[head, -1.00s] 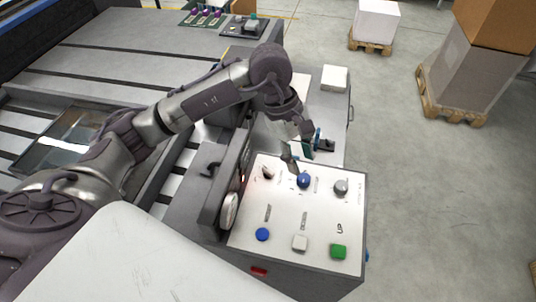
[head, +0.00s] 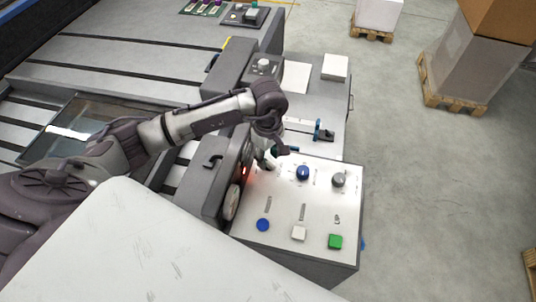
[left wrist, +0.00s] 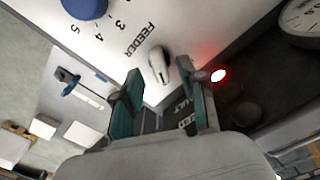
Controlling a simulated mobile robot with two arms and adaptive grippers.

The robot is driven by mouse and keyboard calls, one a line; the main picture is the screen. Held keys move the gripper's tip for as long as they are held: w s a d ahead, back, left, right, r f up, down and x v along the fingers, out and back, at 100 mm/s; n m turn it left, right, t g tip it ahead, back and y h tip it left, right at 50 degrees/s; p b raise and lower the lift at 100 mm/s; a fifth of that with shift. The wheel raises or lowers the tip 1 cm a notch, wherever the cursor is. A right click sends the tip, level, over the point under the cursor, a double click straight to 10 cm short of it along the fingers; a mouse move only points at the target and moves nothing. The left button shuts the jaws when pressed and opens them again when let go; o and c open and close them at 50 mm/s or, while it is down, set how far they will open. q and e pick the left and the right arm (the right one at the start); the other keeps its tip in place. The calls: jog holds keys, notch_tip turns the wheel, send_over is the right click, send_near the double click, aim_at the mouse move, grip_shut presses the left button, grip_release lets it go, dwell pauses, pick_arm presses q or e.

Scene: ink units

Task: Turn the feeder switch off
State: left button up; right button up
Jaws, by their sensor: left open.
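The feeder switch (left wrist: 159,66) is a small pale lever knob beside the printed word FEEDER on the white panel (left wrist: 190,28) in the left wrist view. In the head view my left gripper hides most or all of it at the panel's upper left corner. My left gripper (head: 268,160) is over that corner, pointing down. In the left wrist view its two green-padded fingers (left wrist: 158,80) are apart, with the switch ahead of the gap between them. I cannot tell whether a finger touches it. My right gripper is not in view.
A blue knob (head: 303,173) and a grey knob (head: 338,180) stand to the right on the panel. Blue (head: 263,224), white (head: 298,233) and green (head: 335,241) buttons line the front. A red lamp (left wrist: 220,76) glows beside the switch. A dark gauge housing (head: 218,185) rises at left.

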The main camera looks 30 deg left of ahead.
pick_arm(q)
jog(key=shift+f, duration=0.7)
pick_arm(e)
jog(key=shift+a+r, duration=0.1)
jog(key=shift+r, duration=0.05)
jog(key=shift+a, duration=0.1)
pick_arm(q)
grip_shut()
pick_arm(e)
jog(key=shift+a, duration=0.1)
